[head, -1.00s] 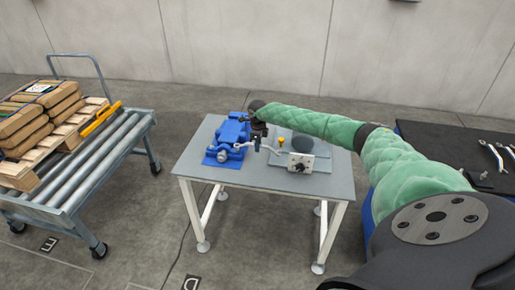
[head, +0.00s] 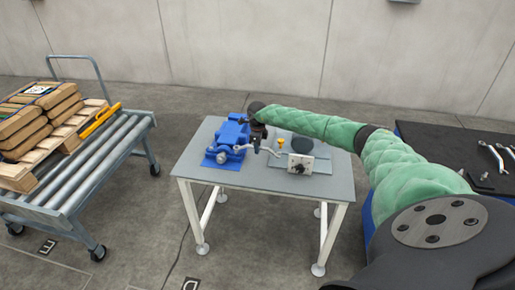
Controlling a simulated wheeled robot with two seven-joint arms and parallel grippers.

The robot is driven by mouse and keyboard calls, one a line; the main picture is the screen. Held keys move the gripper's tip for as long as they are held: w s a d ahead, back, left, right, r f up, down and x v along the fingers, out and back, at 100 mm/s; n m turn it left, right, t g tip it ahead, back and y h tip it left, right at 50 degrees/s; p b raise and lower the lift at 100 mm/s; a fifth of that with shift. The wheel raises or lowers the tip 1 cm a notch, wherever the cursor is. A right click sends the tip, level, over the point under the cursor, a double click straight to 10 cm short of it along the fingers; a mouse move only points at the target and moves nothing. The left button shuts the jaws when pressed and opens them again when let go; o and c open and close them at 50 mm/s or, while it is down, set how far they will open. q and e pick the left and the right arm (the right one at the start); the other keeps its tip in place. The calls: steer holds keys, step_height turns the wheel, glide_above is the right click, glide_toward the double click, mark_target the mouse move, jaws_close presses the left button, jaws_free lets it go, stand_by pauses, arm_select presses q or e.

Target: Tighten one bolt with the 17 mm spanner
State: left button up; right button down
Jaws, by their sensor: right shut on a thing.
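My right gripper (head: 258,140) is over the small table, beside the right side of a blue vise-like device (head: 231,137). It is shut on a slim silver tool (head: 270,152), which looks like the spanner. One part of the tool slopes down to the right toward a yellow-topped post (head: 281,142); a silver piece also shows to the left, in front of the blue device. The size marking is too small to read. I cannot make out the bolt or whether the spanner's jaw is on it. My left gripper is not in view.
A pale box with a black knob (head: 301,163) and a dark round disc (head: 306,143) are on the table (head: 330,188). Several spanners (head: 492,155) lie on a black-topped bench at right. A roller cart (head: 100,165) with stacked sacks stands at left. The table's front strip is clear.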

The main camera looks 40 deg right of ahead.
stand_by(0.3)
stand_by(0.9)
steer(key=shift+f+b, duration=0.2)
steer(key=shift+b, duration=0.4)
stand_by(0.5)
steer(key=shift+f+b, duration=0.6)
steer(key=shift+f, duration=0.15)
stand_by(0.7)
